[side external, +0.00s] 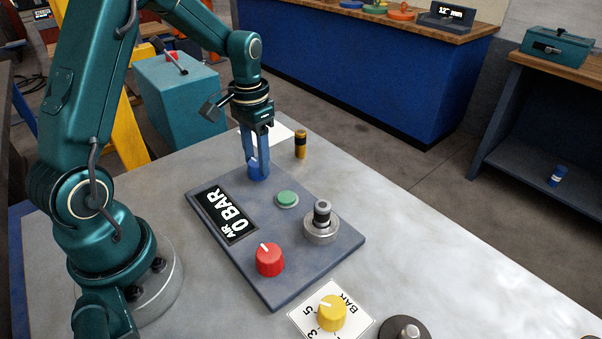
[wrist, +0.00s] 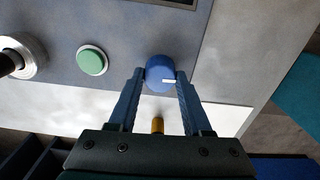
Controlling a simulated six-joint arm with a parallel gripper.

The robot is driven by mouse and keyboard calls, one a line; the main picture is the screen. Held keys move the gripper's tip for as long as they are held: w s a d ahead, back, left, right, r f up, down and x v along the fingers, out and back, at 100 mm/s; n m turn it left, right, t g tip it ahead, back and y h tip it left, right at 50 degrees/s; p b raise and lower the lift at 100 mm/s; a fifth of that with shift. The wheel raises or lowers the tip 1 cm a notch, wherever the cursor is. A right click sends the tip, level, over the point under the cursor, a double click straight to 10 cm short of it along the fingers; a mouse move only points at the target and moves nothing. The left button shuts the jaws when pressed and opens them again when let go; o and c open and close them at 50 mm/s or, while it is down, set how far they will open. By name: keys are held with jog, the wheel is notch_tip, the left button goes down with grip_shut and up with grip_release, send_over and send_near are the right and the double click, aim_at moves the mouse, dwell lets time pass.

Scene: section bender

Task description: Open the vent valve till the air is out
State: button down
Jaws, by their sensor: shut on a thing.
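The grey control panel (side external: 290,275) lies on the metal table. Its display (side external: 224,215) reads "AIR 0 BAR". A blue knob (side external: 259,174) sits at the panel's far end; no label shows on it. My gripper (side external: 254,157) points down at the blue knob, with its blue fingers shut on it. The panel also bears a green button (side external: 287,199), a red knob (side external: 269,260) and a dark post in a metal collar (side external: 321,224).
A small black-and-gold cylinder (side external: 300,145) stands just behind the panel. A yellow knob (side external: 331,313) on a white scale card is at the table's front, beside a dark round part (side external: 404,329). The table's right side is clear.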

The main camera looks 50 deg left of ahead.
aim_at(257, 162)
jog(key=shift+c, duration=1.7)
grip_release()
jog(key=shift+r, duration=2.6)
